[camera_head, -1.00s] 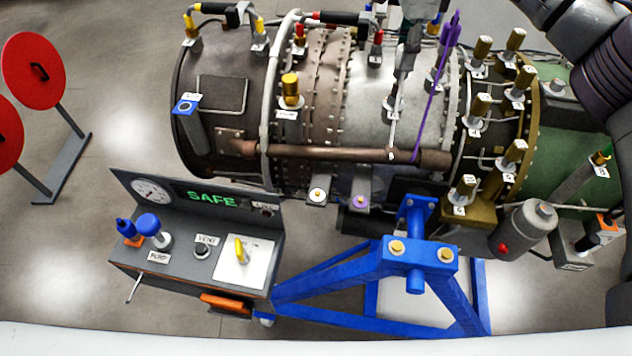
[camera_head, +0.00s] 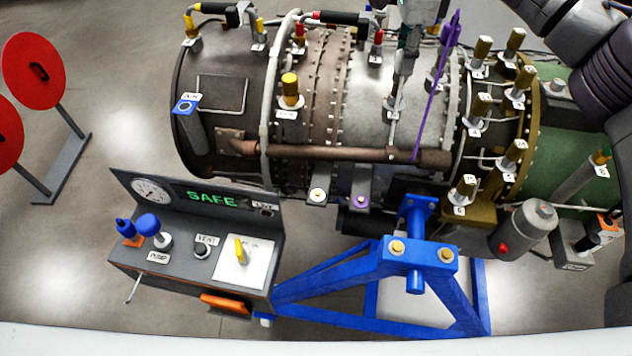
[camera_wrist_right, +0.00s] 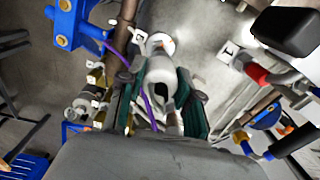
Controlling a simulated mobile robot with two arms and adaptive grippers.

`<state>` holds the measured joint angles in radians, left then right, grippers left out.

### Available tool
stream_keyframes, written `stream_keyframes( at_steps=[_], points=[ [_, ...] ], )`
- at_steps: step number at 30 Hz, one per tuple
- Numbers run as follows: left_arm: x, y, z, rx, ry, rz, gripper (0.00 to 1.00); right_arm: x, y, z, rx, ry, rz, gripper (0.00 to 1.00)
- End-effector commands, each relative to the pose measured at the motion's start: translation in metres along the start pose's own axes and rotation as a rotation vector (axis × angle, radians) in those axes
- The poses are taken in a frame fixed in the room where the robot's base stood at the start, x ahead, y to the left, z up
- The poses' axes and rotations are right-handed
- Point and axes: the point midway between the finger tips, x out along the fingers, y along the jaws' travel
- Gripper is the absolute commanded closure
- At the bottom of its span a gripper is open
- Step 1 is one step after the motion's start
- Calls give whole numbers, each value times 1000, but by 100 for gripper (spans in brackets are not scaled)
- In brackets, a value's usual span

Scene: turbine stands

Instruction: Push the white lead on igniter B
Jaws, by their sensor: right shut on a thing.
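My right gripper (camera_head: 405,62) comes down from the top over the grey engine casing. In the right wrist view its dark green fingers (camera_wrist_right: 158,105) are shut around a pale cylindrical piece (camera_wrist_right: 160,72), which looks like the end of the white lead. A thin whitish lead (camera_head: 398,90) runs down below the gripper toward an igniter fitting (camera_head: 391,108). The letter on that fitting is too small to read, and whether the lead is seated on it is hidden. A purple lead (camera_head: 430,105) stands just right of it, also in the wrist view (camera_wrist_right: 150,108). My left gripper is out of view.
A brown pipe (camera_head: 330,153) runs across the casing below the leads. Several brass-topped fittings (camera_head: 482,47) crowd the right side. Black handles (camera_head: 338,17) bridge the casing top at left.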

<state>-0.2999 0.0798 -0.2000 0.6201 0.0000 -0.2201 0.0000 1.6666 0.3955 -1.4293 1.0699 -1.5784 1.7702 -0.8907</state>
Motion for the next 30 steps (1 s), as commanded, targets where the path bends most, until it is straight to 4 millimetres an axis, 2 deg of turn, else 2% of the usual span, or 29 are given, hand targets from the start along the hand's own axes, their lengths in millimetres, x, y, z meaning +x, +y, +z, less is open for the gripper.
stream_keyframes(
  at_steps=[8,9,14,20,23,30],
  points=[
    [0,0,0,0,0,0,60,1,0,0,0,0,0,100],
    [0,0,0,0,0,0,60,1,0,0,0,0,0,65],
    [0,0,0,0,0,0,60,1,0,0,0,0,-1,38],
    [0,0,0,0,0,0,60,1,0,0,0,0,-1,37],
    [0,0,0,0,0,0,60,2,0,0,0,0,0,29],
    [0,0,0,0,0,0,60,2,0,0,0,0,0,29]
  ],
)
